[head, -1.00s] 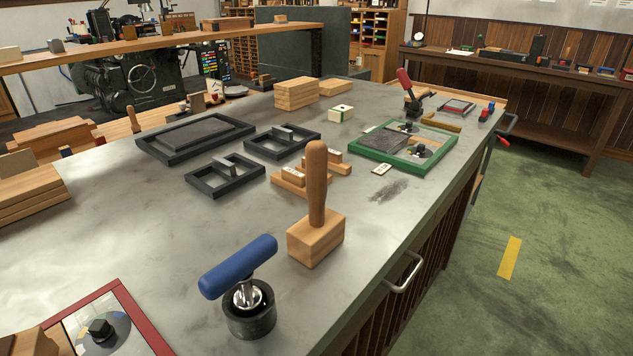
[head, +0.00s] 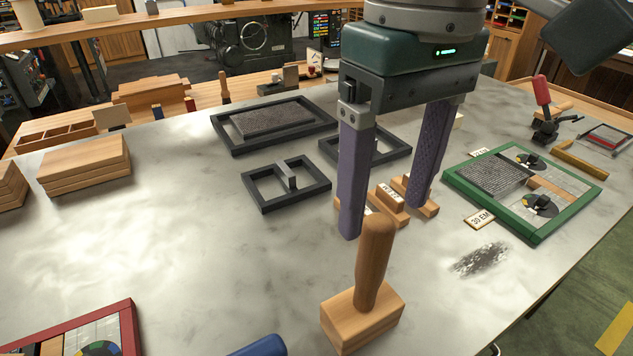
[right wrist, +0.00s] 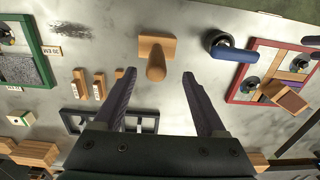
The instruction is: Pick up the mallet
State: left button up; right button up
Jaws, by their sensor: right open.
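The wooden mallet (head: 364,306) stands upright on the grey tabletop, its block head down and its round handle pointing up. It shows in the head view at the lower middle. My right gripper (head: 385,220) is open and empty, fingers pointing down, above and a little behind the mallet in the head view. In the right wrist view the mallet (right wrist: 156,55) lies ahead of the two spread fingertips of my right gripper (right wrist: 157,76), roughly midway between their lines. The handle is apart from both fingers. My left gripper is not in view.
A blue-handled tool (head: 262,346) is cut off at the bottom edge, left of the mallet. Small wooden blocks (head: 387,206) and dark frames (head: 287,184) lie behind. A green frame (head: 524,192) is at right, a red frame (head: 130,325) at lower left. The left middle of the tabletop is clear.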

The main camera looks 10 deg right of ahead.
aim_at(380, 221)
jog(key=shift+w+d+f, duration=0.1)
jog(key=shift+w+d, duration=0.05)
jog(key=shift+w, duration=0.5)
jog(key=f, duration=0.3)
jog(key=shift+s+f, duration=0.2)
jog(key=shift+f, duration=0.15)
notch_tip(380, 221, down, 6)
jog(key=shift+r, duration=0.15)
jog(key=shift+c, duration=0.4)
grip_shut()
